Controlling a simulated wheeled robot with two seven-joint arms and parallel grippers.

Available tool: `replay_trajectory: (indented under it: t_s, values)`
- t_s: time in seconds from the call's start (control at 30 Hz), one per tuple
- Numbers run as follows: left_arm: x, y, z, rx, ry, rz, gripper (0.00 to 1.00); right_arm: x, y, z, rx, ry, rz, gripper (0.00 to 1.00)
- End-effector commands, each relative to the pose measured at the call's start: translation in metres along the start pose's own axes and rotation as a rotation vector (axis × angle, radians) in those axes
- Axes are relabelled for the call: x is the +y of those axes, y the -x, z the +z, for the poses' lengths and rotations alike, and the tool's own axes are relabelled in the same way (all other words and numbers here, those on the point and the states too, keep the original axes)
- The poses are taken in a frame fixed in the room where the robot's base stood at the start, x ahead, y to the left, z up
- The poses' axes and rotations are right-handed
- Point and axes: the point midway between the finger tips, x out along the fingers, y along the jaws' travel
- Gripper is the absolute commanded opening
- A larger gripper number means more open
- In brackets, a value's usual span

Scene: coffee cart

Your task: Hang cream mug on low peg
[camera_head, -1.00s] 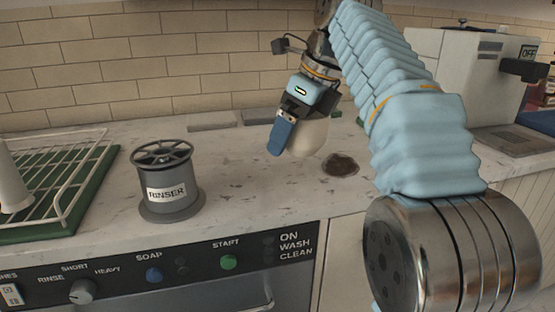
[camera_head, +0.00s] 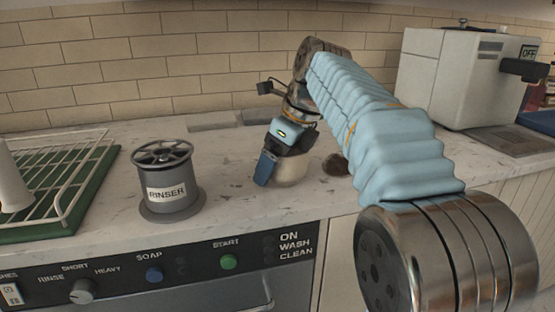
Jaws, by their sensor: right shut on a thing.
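The cream mug (camera_head: 293,172) is at my right gripper (camera_head: 268,170), low over the marble counter to the right of the rinser. The gripper is shut on it and hides its upper part. I cannot tell whether the mug's base touches the counter. No peg shows in this view. My left gripper is not in view.
The grey rinser (camera_head: 168,203) stands left of the mug. A wire rack on a green tray (camera_head: 85,205) is at the far left. A dark brown spill (camera_head: 335,164) lies right of the mug. A coffee machine (camera_head: 440,85) stands at the back right.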

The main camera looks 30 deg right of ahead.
Motion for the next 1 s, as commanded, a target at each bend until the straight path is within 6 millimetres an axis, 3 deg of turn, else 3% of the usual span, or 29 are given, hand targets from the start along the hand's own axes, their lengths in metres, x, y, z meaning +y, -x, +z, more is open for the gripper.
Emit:
replay_trajectory:
  t_s: [0.03, 0.07, 0.33, 0.43, 0.8, 1.0]
  values:
    - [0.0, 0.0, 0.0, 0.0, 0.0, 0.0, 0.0, 0.0, -0.001, 0.0, 0.0, 0.001, 0.0, 0.53]
    - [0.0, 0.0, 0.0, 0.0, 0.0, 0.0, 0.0, 0.0, -0.001, 0.0, 0.0, 0.0, 0.0, 1.0]
    - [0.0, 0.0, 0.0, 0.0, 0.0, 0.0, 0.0, 0.0, 0.0, 0.0, -0.001, 0.0, 0.001, 1.0]
    - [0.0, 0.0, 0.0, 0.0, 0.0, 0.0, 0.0, 0.0, 0.01, 0.0, -0.001, -0.001, -0.001, 1.0]
    - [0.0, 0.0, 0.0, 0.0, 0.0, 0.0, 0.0, -0.003, 0.098, -0.001, -0.001, -0.007, -0.006, 1.0]
    - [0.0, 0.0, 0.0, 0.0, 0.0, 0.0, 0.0, -0.001, 0.121, 0.002, 0.006, 0.002, 0.002, 1.0]
